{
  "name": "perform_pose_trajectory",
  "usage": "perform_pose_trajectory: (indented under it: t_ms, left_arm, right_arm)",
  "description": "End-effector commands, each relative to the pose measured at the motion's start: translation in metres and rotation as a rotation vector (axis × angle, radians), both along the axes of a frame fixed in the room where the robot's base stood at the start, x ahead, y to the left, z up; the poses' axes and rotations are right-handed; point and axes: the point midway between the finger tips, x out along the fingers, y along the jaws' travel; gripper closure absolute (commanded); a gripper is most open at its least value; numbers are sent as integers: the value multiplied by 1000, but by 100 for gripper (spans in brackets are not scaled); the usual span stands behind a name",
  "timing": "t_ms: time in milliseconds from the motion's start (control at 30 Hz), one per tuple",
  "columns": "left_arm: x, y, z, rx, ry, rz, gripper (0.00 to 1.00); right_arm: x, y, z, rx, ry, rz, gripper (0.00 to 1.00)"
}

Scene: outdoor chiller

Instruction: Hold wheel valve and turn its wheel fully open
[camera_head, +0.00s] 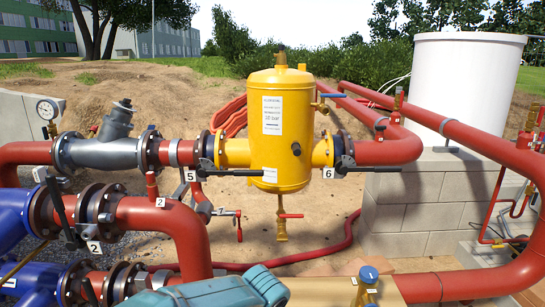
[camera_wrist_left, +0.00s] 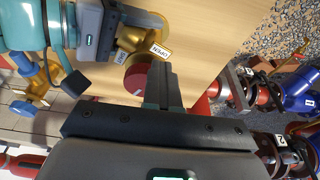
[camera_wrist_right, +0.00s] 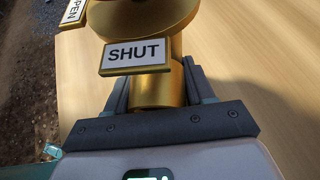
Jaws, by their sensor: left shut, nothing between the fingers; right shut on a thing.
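The brass wheel valve (camera_wrist_right: 155,92) fills the top of the right wrist view, with a SHUT tag (camera_wrist_right: 136,55) and part of another tag. In the left wrist view the valve (camera_wrist_left: 146,37) lies over a tan board, with a red disc, apparently its wheel (camera_wrist_left: 138,80), beside it. My right gripper (camera_wrist_right: 150,85) is shut on the valve's neck below the SHUT tag; it also shows in the left wrist view (camera_wrist_left: 105,35). My left gripper (camera_wrist_left: 160,72) is shut and empty, its fingertips close beside the red disc. I cannot tell whether they touch it. Neither gripper shows in the head view.
The tan board (camera_wrist_left: 205,40) is largely bare. Red pipes (camera_head: 185,225), blue pump bodies (camera_head: 15,220) and a yellow tank (camera_head: 279,130) stand ahead. A blue-topped fitting (camera_head: 368,273) stands at the front in the head view. A white tank (camera_head: 465,85) stands at back right.

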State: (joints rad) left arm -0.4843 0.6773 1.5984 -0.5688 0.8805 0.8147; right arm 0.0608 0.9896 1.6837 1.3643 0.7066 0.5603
Motion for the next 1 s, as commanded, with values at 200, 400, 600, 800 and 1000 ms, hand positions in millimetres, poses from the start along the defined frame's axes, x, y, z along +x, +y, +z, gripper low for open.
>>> perform_pose_trajectory:
  t_ms: [200, 400, 600, 800, 1000]
  left_arm:
    - [-6, -8, -10, 4, 17, -6, 100]
    - [-5, -14, -7, 3, 12, -7, 100]
    - [-4, -20, -5, 1, 8, -6, 100]
    - [-3, -26, -5, 1, 7, -6, 100]
    - [-1, -32, -4, -1, 4, -5, 100]
  right_arm:
    - [-3, 4, 1, 7, -2, 15, 64]
    - [-2, 3, 0, 4, 0, 11, 64]
    - [-2, 2, -1, 2, 2, 7, 64]
    - [-2, 2, -2, 1, 3, 6, 64]
    - [-2, 1, -2, 0, 4, 6, 64]
